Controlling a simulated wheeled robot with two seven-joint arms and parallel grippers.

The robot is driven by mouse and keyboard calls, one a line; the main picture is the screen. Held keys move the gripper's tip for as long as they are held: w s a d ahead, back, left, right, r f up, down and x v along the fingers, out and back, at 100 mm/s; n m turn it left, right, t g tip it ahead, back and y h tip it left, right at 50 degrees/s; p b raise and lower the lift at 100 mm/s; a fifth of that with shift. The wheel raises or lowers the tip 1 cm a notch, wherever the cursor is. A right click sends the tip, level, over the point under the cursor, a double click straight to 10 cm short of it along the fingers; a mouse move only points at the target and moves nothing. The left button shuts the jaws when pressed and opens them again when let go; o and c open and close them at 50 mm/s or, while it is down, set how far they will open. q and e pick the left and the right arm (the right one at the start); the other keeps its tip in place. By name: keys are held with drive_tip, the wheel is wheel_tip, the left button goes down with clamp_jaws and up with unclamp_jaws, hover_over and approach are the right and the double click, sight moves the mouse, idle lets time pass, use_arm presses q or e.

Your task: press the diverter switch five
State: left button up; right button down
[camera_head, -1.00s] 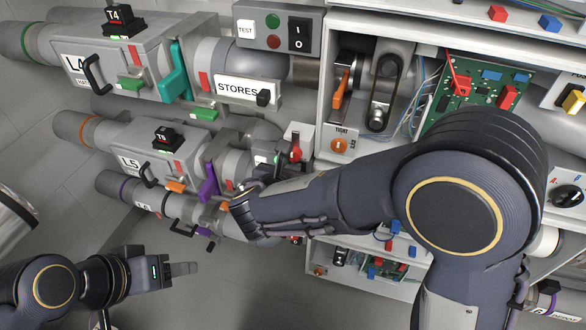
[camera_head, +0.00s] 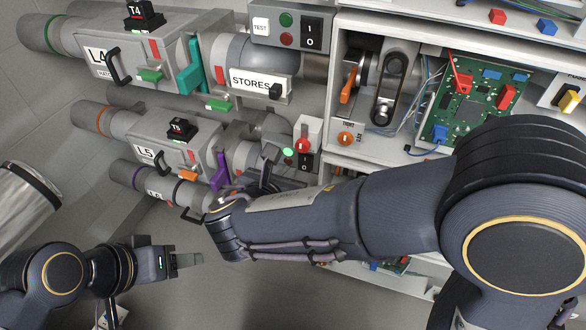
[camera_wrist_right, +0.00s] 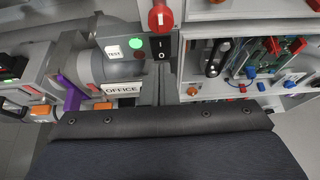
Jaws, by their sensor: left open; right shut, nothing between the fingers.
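The switch box on the L5 line carries a black rocker switch (camera_head: 304,161), partly hidden by my right arm. A green lamp (camera_head: 288,152) glows beside it. In the right wrist view the rocker (camera_wrist_right: 160,48) shows with its I and O marks, beside the bright green lamp (camera_wrist_right: 137,43) and above right of the OFFICE label (camera_wrist_right: 121,89). My right gripper (camera_head: 267,178) is shut and empty, just below and left of the rocker; I cannot tell if it touches the box. My left gripper (camera_head: 190,260) is open and empty at the lower left, away from the pipes.
A red mushroom button (camera_head: 303,145) sits just above the rocker. The T5 box (camera_head: 180,130) and purple lever (camera_head: 220,170) are left of it. The STORES line's similar rocker (camera_head: 310,35) is higher up. An open cabinet with a circuit board (camera_head: 470,105) stands right.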

drive_tip(key=shift+s+a+r, duration=0.25)
drive_tip(key=shift+s+r, duration=0.6)
drive_tip(key=s+d+f+m+g, duration=0.25)
drive_tip(key=d+m+g, duration=0.35)
drive_tip(key=d+m, duration=0.75)
drive_tip(key=s+d+m+y, duration=0.7)
drive_tip(key=s+d+m, duration=0.55)
drive_tip(key=m, duration=0.75)
wheel_tip(320, 180, up, 14)
drive_tip(key=s+a+p, duration=0.1)
drive_tip(key=a+p, duration=0.1)
drive_tip(key=p, duration=1.2)
drive_tip(key=shift+s+y+p, duration=0.2)
drive_tip(key=shift+y+p, duration=0.1)
